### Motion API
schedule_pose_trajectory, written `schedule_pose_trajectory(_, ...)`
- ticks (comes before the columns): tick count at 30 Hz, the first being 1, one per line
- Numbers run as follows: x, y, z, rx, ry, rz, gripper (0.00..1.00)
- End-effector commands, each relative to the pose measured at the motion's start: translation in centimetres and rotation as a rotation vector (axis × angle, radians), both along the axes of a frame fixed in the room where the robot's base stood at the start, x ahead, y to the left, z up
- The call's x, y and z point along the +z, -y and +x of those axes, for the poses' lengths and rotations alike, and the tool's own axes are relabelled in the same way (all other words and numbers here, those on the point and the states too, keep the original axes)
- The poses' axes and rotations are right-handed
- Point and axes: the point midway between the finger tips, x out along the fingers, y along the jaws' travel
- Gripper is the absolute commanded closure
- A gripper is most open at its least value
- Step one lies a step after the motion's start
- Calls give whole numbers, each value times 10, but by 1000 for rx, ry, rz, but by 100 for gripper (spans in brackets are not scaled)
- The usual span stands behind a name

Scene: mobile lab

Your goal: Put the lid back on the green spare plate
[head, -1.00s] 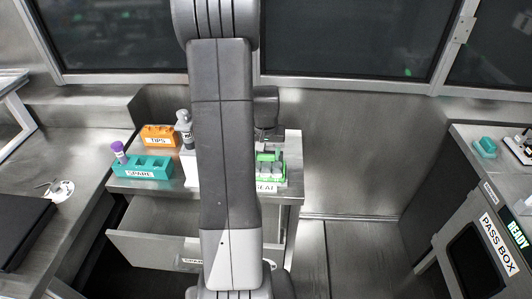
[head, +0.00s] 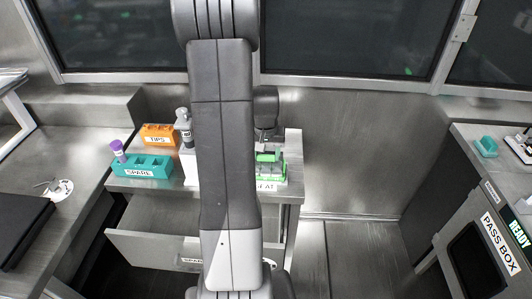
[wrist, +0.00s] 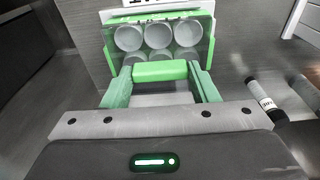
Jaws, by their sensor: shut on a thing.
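My gripper (wrist: 161,84) is shut on the green bar-shaped handle (wrist: 160,71) of the lid, with a green finger at each end of it. The clear lid (wrist: 203,46) is at the green plate, and several round pale wells (wrist: 158,35) show there. Whether the lid is fully seated or slightly above the plate cannot be told. In the head view the green plate (head: 272,176) is at the right end of the bench, partly hidden by my arm. The green handle (head: 268,157) shows above it.
A grey bottle (head: 184,127) is beside my arm. A drawer (head: 150,247) below is open. The pass box (head: 490,240) is at the right.

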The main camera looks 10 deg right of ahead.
Motion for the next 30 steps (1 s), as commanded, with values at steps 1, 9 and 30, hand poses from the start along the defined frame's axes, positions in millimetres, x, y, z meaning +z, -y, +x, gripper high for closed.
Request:
schedule_pose_trajectory(1,-3,0,0,0,0,0,68)
schedule_pose_trajectory(9,-9,0,0,0,0,0,68)
schedule_pose_trajectory(30,-27,0,0,0,0,0,68)
